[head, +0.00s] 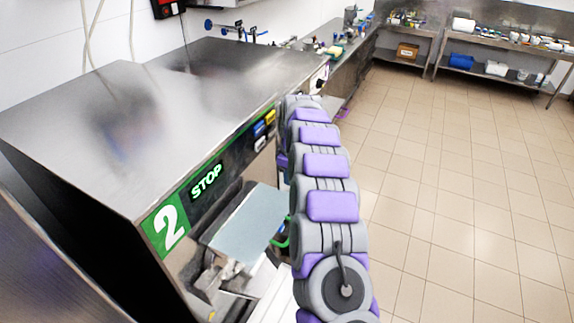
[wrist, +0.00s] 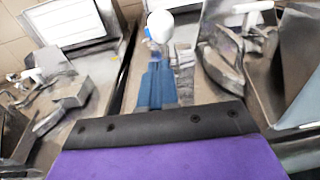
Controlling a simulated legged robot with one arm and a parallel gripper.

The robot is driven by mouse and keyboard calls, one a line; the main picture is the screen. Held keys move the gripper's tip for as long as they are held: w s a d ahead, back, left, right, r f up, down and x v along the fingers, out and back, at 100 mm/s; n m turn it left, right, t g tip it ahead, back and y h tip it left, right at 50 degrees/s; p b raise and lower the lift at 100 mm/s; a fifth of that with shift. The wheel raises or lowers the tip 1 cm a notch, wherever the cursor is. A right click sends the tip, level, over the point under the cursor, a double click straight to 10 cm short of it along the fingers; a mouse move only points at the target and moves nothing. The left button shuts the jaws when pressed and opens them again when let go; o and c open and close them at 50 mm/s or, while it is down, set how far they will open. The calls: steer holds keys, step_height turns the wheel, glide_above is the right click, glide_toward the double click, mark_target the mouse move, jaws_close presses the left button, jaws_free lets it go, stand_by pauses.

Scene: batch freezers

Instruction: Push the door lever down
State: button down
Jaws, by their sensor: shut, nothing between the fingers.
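In the head view, the batch freezer (head: 100,110) is a steel cabinet marked with a green "2" and "STOP". My grey and purple arm runs along its front and hides part of it. My gripper (wrist: 156,68) shows in the wrist view as two blue fingers, shut together and empty. A white rounded knob (wrist: 160,25) appears just beyond the fingertips; it may be the end of the door lever, but I cannot tell. I cannot tell whether the fingers touch it. In the head view my fingers cannot be made out.
Grey metal fittings (wrist: 222,62) stand right of the fingers in the wrist view, and more (wrist: 62,100) stand left. In the head view, the tiled floor (head: 450,200) on the right is clear. Steel tables (head: 500,62) with several items stand at the back.

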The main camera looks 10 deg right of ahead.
steer(key=shift+s+d+f, duration=0.25)
steer(key=shift+s+f, duration=0.25)
steer(key=shift+f, duration=0.1)
steer(key=shift+s+d+f+p, duration=0.25)
steer(key=shift+f+p, duration=0.05)
steer(key=shift+f, duration=0.25)
steer(key=shift+f, duration=0.1)
